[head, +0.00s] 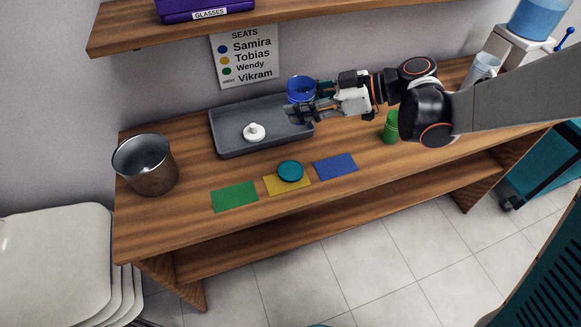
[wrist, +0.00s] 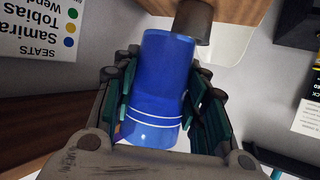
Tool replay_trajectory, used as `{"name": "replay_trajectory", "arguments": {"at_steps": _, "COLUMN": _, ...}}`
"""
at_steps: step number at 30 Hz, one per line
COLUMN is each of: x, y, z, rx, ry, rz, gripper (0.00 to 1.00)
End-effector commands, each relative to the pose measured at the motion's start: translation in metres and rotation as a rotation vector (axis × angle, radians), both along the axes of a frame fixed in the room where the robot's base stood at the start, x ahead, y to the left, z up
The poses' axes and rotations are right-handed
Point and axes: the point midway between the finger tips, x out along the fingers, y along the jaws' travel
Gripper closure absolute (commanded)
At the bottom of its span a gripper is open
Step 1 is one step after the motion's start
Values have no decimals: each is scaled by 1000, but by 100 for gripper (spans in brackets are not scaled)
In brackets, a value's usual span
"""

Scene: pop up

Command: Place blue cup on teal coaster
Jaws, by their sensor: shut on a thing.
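The blue cup (head: 300,88) is held in my gripper (head: 302,108), above the right end of the grey tray. In the wrist view the blue cup (wrist: 165,85) lies between the two fingers of my gripper (wrist: 160,90), which are shut on its sides. The teal coaster (head: 290,170) is a round disc on the yellow mat on the table, nearer the front edge and below the cup in the head view. Its top looks clear. The coaster does not show in the wrist view.
The grey tray (head: 222,140) holds a small white item (head: 254,132). A metal bucket (head: 146,167) stands at the left. A green mat (head: 234,196) and a blue mat (head: 336,166) flank the yellow mat (head: 271,185). A green cup (head: 390,127) stands under my arm. A shelf (head: 120,35) hangs above.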

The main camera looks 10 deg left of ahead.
Motion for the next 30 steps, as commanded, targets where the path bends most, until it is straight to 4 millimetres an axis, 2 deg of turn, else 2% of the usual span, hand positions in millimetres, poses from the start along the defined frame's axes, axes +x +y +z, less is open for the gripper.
{"name": "replay_trajectory", "arguments": {"at_steps": 3, "x": -15, "y": 15, "z": 17, "rx": 0, "ry": 0, "rz": 105, "gripper": 88}}
{"name": "replay_trajectory", "arguments": {"at_steps": 7, "x": -21, "y": 20, "z": 13, "rx": -2, "ry": 0, "rz": 146, "gripper": 88}}
{"name": "replay_trajectory", "arguments": {"at_steps": 11, "x": -21, "y": 20, "z": -14, "rx": -2, "ry": 0, "rz": 148, "gripper": 88}}
{"name": "replay_trajectory", "arguments": {"at_steps": 21, "x": -21, "y": 19, "z": -98, "rx": -2, "ry": 1, "rz": 146, "gripper": 88}}
{"name": "replay_trajectory", "arguments": {"at_steps": 25, "x": -21, "y": 19, "z": -122, "rx": -2, "ry": 1, "rz": 145, "gripper": 88}}
{"name": "replay_trajectory", "arguments": {"at_steps": 30, "x": -21, "y": 19, "z": -135, "rx": -2, "ry": 1, "rz": 145, "gripper": 88}}
